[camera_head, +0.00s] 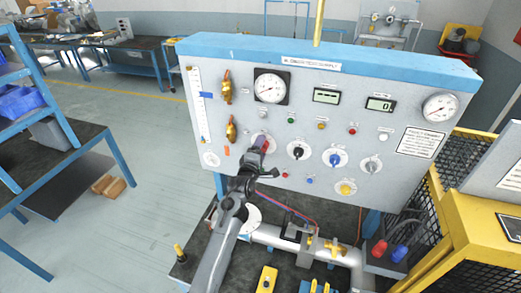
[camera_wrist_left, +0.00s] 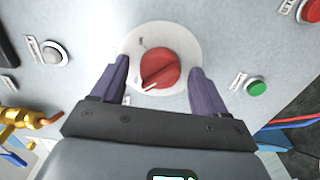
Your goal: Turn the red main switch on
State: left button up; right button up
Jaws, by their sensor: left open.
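The red main switch (camera_wrist_left: 160,70) is a round red knob with a white mark on a white disc (camera_wrist_left: 186,42) in the left wrist view. In the head view the switch's disc (camera_head: 256,136) sits on the lower left of the grey panel, and my arm hides most of the knob. My left gripper (camera_wrist_left: 163,86) is open. Its two purple fingers stand one on each side of the knob, with a visible gap to it on both sides. It also shows in the head view (camera_head: 262,146), in front of the panel. My right gripper is not in view.
The panel (camera_head: 225,65) carries a black knob (camera_head: 298,152), a blue knob (camera_head: 335,159), gauges and small buttons. A green button (camera_wrist_left: 257,88) is right of the gripper in the wrist view. Pipes (camera_head: 285,238) run below. A yellow cage (camera_head: 470,200) stands at the right.

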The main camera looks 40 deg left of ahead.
pick_arm(q)
jog(key=shift+c, duration=0.4)
jog(key=c, duration=1)
jog(key=shift+m, duration=0.3)
jog(key=shift+m+p, duration=0.6)
jog(key=shift+m, duration=8)
